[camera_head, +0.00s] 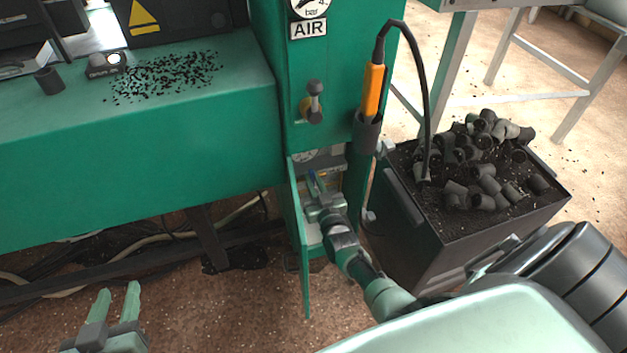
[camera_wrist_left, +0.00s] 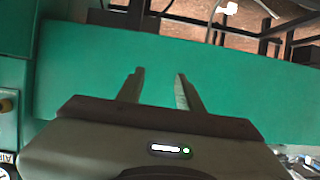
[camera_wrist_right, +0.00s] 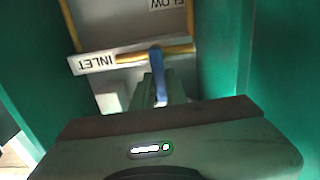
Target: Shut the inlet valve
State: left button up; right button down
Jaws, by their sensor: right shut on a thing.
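The inlet valve's blue lever (camera_wrist_right: 158,72) shows in the right wrist view, beside the INLET label (camera_wrist_right: 93,63) and a yellow pipe (camera_wrist_right: 182,50). The lever lies across the pipe in that picture. My right gripper (camera_wrist_right: 159,92) is shut on the lever, its fingers partly hidden behind my wrist body. In the head view my right gripper (camera_head: 319,192) reaches into the open compartment of the green cabinet, where the lever is small and partly covered. My left gripper (camera_head: 118,302) is open and empty at the lower left, also seen in the left wrist view (camera_wrist_left: 158,82).
The compartment's green door (camera_head: 301,250) hangs open just left of my right gripper. A black bin (camera_head: 425,235) of dark pipe pieces stands to the right. An orange-handled tool (camera_head: 373,92) sits in a holder above. A green bench (camera_head: 130,160) fills the left.

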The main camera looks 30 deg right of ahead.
jog(key=shift+a+f, duration=0.1)
jog(key=c, duration=1.4)
grip_release()
jog(key=shift+c, duration=0.2)
